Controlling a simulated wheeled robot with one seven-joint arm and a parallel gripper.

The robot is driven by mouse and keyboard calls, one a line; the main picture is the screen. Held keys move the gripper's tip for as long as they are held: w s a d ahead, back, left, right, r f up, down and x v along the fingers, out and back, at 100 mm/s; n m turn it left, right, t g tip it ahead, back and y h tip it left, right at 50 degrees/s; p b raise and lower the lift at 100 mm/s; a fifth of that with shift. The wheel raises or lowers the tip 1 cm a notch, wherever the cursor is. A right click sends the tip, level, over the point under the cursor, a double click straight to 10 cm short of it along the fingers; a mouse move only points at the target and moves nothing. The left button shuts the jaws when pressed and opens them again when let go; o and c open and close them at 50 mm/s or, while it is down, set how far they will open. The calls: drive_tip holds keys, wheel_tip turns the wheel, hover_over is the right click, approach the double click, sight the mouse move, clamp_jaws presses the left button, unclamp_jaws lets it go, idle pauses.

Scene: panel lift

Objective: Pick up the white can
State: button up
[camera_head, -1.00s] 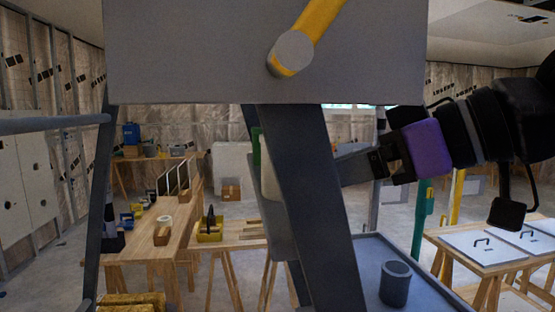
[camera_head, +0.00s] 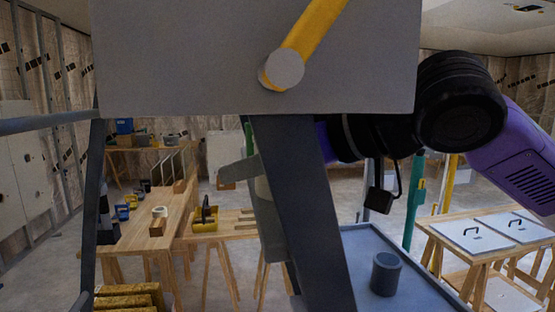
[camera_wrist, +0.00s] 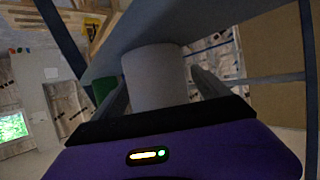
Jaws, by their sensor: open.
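The white can (camera_wrist: 153,68) fills the middle of the wrist view as a plain pale cylinder. My gripper (camera_wrist: 161,84) is open, with one finger on each side of the can. I cannot tell whether either finger touches it. In the head view, a grey slanted post (camera_head: 300,215) hides most of my gripper. A pale strip just left of that post may be part of the can. What the can rests on is hard to make out.
A green object (camera_wrist: 103,87) shows beyond the left finger in the wrist view. A grey panel (camera_head: 250,60) blocks the upper head view. A grey cylinder (camera_head: 386,275) stands on a blue-grey platform (camera_head: 350,240). Wooden tables (camera_head: 150,235) stand behind.

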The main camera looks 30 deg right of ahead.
drive_tip(key=c, duration=1.7)
drive_tip(key=shift+r, duration=0.1)
